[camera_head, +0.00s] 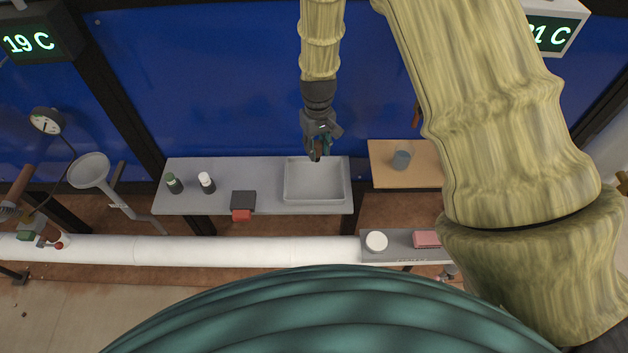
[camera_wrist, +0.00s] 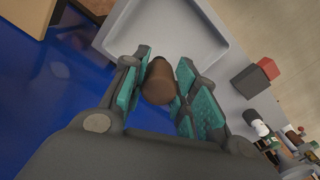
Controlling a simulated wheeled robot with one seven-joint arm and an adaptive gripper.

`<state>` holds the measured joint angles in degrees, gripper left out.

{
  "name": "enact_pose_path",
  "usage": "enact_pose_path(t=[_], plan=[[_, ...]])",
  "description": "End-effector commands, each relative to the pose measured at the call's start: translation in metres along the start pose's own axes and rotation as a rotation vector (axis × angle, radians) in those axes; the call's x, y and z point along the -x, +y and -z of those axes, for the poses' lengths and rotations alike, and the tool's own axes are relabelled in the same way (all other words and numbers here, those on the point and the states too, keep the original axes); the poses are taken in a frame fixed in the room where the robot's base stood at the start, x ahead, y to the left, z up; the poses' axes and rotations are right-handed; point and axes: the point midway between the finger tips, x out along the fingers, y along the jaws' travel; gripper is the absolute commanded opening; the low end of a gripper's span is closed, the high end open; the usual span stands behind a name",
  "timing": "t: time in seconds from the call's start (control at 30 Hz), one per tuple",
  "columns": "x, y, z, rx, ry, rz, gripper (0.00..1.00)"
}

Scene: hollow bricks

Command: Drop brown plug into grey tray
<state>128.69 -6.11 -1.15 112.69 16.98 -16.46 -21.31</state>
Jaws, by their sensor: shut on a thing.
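The brown plug (camera_wrist: 158,82) is between the teal-padded fingers of my gripper (camera_wrist: 168,90) in the wrist view. My gripper is shut on it. In the head view my gripper (camera_head: 317,155) hangs over the back part of the grey tray (camera_head: 314,198), and the plug is small and hard to make out there. The tray is a shallow open box on the right end of a grey table, and what shows of its floor is empty. In the wrist view the tray (camera_wrist: 222,50) lies beyond the plug. The plug's exact height above the tray cannot be told.
On the grey table (camera_head: 180,203) stand a green bottle (camera_head: 174,183), a white-capped bottle (camera_head: 207,182) and a dark block with a red part (camera_head: 242,205). A wooden table with a grey cup (camera_head: 401,160) is to the right. A white pipe (camera_head: 200,250) runs in front.

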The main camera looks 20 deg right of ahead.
Motion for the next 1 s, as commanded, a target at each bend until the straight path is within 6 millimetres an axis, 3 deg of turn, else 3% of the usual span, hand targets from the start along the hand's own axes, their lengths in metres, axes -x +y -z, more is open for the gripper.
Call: enact_pose_path(t=[0.4,0.8,0.83,0.93,1.0], plan=[[-0.046,0.001,0.003,-0.002,-0.002,0.000,0.06],[-0.050,0.002,0.003,-0.001,-0.002,0.000,0.06],[-0.050,0.002,0.003,-0.001,-0.002,0.000,0.34],[-0.050,0.002,0.003,-0.001,-0.002,0.000,0.52],[-0.050,0.002,0.003,-0.001,-0.002,0.000,0.54]])
